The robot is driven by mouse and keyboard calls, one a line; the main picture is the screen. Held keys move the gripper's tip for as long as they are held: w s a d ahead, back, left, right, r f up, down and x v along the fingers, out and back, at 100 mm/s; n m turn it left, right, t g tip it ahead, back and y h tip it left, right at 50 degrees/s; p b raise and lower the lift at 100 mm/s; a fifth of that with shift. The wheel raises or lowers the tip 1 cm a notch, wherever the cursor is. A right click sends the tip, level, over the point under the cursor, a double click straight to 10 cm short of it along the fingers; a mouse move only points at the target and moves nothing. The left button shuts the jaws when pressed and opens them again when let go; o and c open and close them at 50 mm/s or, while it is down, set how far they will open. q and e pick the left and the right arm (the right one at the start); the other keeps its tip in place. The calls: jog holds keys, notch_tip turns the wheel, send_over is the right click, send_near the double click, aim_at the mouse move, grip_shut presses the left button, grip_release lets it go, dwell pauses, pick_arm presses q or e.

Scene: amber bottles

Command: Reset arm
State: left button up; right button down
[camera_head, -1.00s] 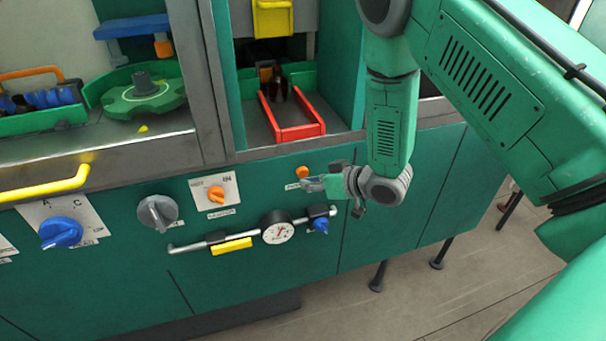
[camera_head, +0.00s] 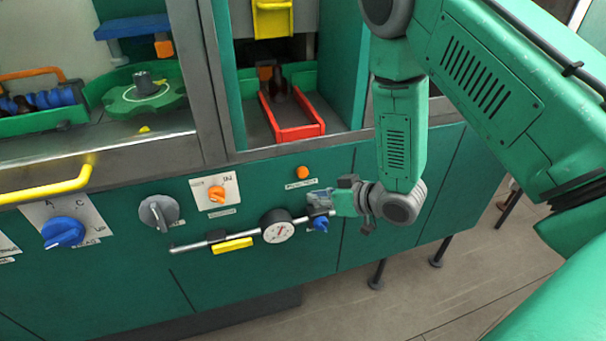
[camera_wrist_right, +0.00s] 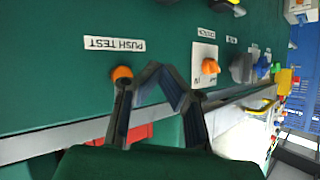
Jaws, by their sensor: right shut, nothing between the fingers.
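My right gripper (camera_head: 318,198) is shut and empty in front of the teal panel, below and to the right of the orange push button (camera_head: 303,172). Its closed fingers (camera_wrist_right: 156,70) also show in the wrist view, with the orange button (camera_wrist_right: 121,74) and its "PUSH TEST" label beside them. The gripper looks apart from the button, and its tip overlaps the right end of the pipe with the gauge in the head view; whether it touches there I cannot tell. My left gripper is not in view.
A gauge (camera_head: 277,226), a blue valve knob (camera_head: 320,224), a grey knob (camera_head: 158,212) and an orange switch (camera_head: 216,194) stick out of the panel. Above, a red rail tray (camera_head: 300,132) sits in an open bay.

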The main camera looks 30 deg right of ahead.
dwell(0.4)
jog(key=s+a+f+m+g+h+b, duration=0.1)
jog(key=s+f+g+h+b, duration=0.1)
jog(key=s+f, duration=0.45)
jog(key=s+a+f+g+h+b, duration=0.1)
jog(key=s+f+g+b, duration=0.15)
jog(key=s+f, duration=0.35)
jog(key=s+f+g+h+b, duration=0.1)
jog(key=s+f+g, duration=0.2)
jog(key=s, duration=0.4)
jog(key=s+a+f+g+h, duration=0.1)
jog(key=s+f+g, duration=0.2)
jog(key=s, duration=0.5)
jog(key=shift+s+f+m+b, duration=0.3)
jog(key=shift+f+b, duration=0.1)
jog(key=shift+f, duration=0.35)
jog(key=shift+w, duration=0.2)
dwell(0.4)
